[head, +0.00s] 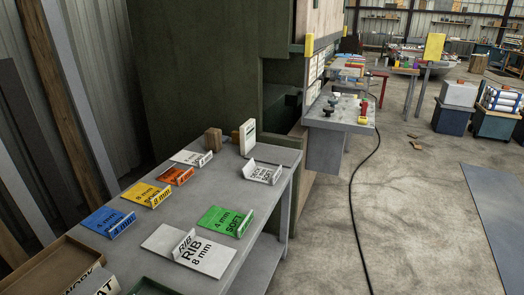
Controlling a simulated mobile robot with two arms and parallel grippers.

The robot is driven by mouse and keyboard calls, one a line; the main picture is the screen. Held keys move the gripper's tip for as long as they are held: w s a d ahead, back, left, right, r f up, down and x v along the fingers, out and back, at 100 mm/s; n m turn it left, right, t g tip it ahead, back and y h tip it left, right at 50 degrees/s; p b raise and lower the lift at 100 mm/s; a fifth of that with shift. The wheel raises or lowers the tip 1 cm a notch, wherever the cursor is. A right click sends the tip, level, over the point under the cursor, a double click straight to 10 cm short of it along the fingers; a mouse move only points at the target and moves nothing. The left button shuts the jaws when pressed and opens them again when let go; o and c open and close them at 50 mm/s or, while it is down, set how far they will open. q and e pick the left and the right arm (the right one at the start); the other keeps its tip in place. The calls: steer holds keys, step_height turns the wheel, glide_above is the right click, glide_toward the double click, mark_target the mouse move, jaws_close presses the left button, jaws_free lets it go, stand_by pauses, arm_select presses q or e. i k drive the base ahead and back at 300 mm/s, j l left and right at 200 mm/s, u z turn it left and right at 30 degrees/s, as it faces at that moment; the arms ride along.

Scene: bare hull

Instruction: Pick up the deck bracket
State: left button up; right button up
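A grey workbench (223,183) holds several flat cards with upturned labelled edges. I cannot tell for certain which thing is the deck bracket. A small white-grey L-shaped piece (262,173) lies near the bench's right edge, its lettering too small to read surely. A white upright piece (247,138) and a brown block (213,140) stand at the far end of the bench. Neither of my grippers is in view.
Blue (108,221), yellow (148,193), orange (176,175), green (225,220) and grey "RIB" (189,250) cards lie on the bench. A brown tray (48,262) is at front left. A dark green machine (200,70) stands behind. A black cable (353,205) crosses the open floor at right.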

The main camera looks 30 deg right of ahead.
mark_target(259, 175)
steer(key=i+l, duration=0.25)
steer(key=l, duration=0.15)
steer(key=i+l, duration=0.3)
steer(key=i+l+u, duration=0.1)
steer(key=i+l, duration=0.15)
steer(key=l, duration=0.3)
steer(key=i+l, duration=0.3)
steer(key=l+u, duration=0.05)
steer(key=l, duration=0.05)
